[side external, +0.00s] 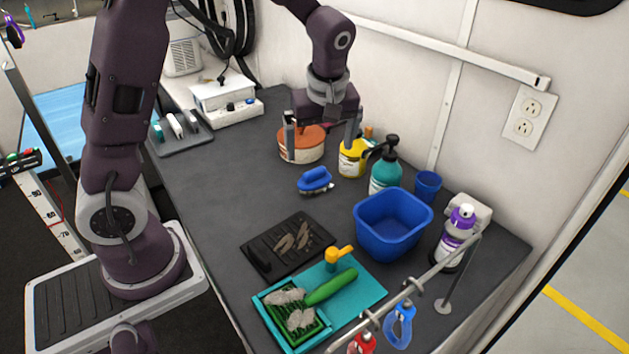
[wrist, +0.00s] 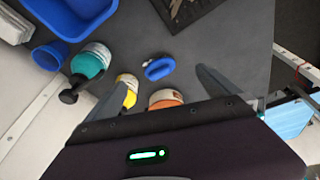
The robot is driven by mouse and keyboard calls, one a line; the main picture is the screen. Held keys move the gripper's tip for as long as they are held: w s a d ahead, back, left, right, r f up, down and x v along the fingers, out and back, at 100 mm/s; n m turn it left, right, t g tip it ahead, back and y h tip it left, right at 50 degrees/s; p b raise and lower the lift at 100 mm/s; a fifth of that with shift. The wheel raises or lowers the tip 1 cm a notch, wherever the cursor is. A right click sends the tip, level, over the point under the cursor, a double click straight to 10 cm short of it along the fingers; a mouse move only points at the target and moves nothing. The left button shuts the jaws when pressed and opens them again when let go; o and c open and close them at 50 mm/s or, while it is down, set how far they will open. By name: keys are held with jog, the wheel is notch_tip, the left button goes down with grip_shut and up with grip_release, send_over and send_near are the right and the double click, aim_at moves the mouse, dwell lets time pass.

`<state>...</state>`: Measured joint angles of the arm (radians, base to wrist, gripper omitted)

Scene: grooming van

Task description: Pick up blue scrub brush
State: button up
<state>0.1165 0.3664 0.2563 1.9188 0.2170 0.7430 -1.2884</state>
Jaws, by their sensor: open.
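The blue scrub brush (side external: 315,181) lies on the dark grey counter in front of the orange tub, with its blue handle loop on top and pale bristles at its lower edge. In the wrist view the brush (wrist: 159,68) shows beyond and between my fingers. My gripper (side external: 321,150) is open and empty. It hangs above the counter over the orange tub and beside the yellow bottle, behind the brush and apart from it. In the wrist view my gripper (wrist: 160,85) has its two grey fingers spread wide.
The orange tub (side external: 300,147) and yellow bottle (side external: 351,160) stand close to my fingers. A teal pump bottle (side external: 385,174), blue cup (side external: 427,186) and blue basin (side external: 393,224) are to the right. A black tray (side external: 271,259) lies in front. The counter left of the brush is clear.

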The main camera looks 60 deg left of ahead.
aim_at(315, 171)
jog(key=w+a+f+n, duration=0.1)
jog(key=a+f, duration=0.1)
jog(key=f, duration=0.3)
jog(key=w+a+f+n+y, duration=0.1)
jog(key=a+f, duration=0.2)
jog(key=f, duration=0.1)
jog(key=w+a+f+n+g, duration=0.1)
jog(key=a+f, duration=0.1)
jog(key=f, duration=0.3)
jog(key=shift+w+a+f+n, duration=0.2)
jog(key=shift+w+f+n, duration=0.1)
jog(key=shift+w+f, duration=0.1)
jog(key=shift+r, duration=0.1)
jog(key=c, duration=1.4)
jog(key=shift+r+y, duration=0.3)
jog(key=shift+r, duration=0.05)
jog(key=r, duration=0.1)
jog(key=s+r, duration=0.1)
jog(key=r, duration=0.1)
jog(key=s, duration=1.7)
jog(key=shift+f, duration=0.1)
jog(key=o, duration=1)
jog(key=c, duration=0.6)
